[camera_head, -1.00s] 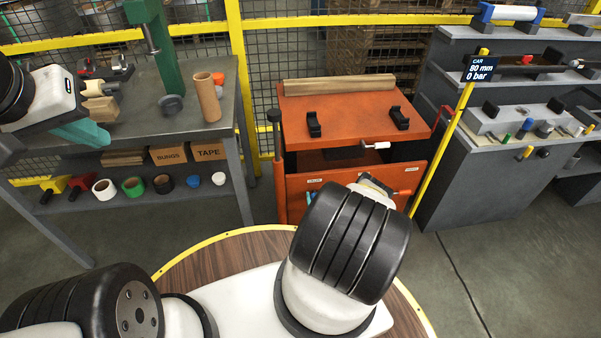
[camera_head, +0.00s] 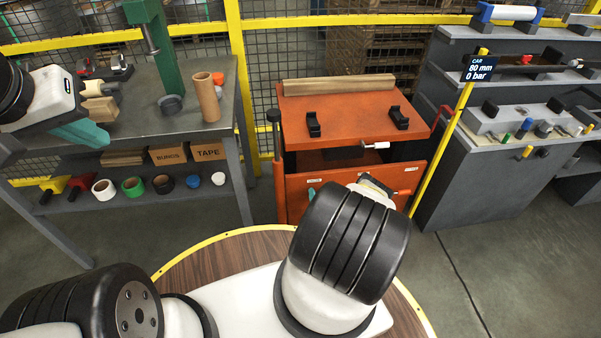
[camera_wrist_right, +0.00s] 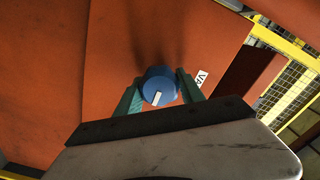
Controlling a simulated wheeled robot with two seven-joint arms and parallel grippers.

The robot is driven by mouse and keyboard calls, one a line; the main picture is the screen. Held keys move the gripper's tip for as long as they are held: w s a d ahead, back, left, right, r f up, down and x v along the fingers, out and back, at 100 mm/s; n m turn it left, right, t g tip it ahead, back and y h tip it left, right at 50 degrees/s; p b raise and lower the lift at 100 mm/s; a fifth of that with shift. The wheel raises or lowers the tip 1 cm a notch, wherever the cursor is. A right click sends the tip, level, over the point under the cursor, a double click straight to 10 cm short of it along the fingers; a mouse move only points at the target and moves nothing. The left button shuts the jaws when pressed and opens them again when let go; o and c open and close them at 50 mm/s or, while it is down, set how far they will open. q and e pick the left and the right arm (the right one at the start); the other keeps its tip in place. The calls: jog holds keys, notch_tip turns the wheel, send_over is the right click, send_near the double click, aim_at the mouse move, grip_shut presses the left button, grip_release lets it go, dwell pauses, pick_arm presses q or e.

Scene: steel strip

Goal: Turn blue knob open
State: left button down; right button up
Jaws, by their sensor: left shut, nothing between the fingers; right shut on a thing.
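The blue knob (camera_wrist_right: 159,86) is on the orange panel (camera_wrist_right: 120,60) in the right wrist view. It is round, with a white mark on its face pointing toward the bottom of the picture, tilted slightly. My right gripper (camera_wrist_right: 160,90) is shut on it, one teal finger on each side. In the head view the knob is hidden behind my right arm. My left gripper (camera_head: 88,132) is shut and empty, beside the grey workbench at the far left, well away from the knob.
The orange cabinet (camera_head: 350,105) carries a wooden beam (camera_head: 340,86) and two black blocks. A yellow post (camera_head: 440,140) with a display reading "80 mm 0 bar" stands right of it. The grey workbench (camera_head: 195,120) is left. A white label (camera_wrist_right: 202,77) sits beside the knob.

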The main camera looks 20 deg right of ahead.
jog(key=m, duration=0.4)
jog(key=shift+m, duration=0.3)
jog(key=m, duration=0.4)
jog(key=shift+f+m, duration=0.1)
jog(key=shift+m, duration=0.2)
jog(key=m, duration=0.4)
jog(key=shift+m, duration=0.3)
jog(key=shift+f+m, duration=0.1)
jog(key=shift+m, duration=2)
jog(key=o, duration=1.3)
jog(key=shift+o, duration=0.2)
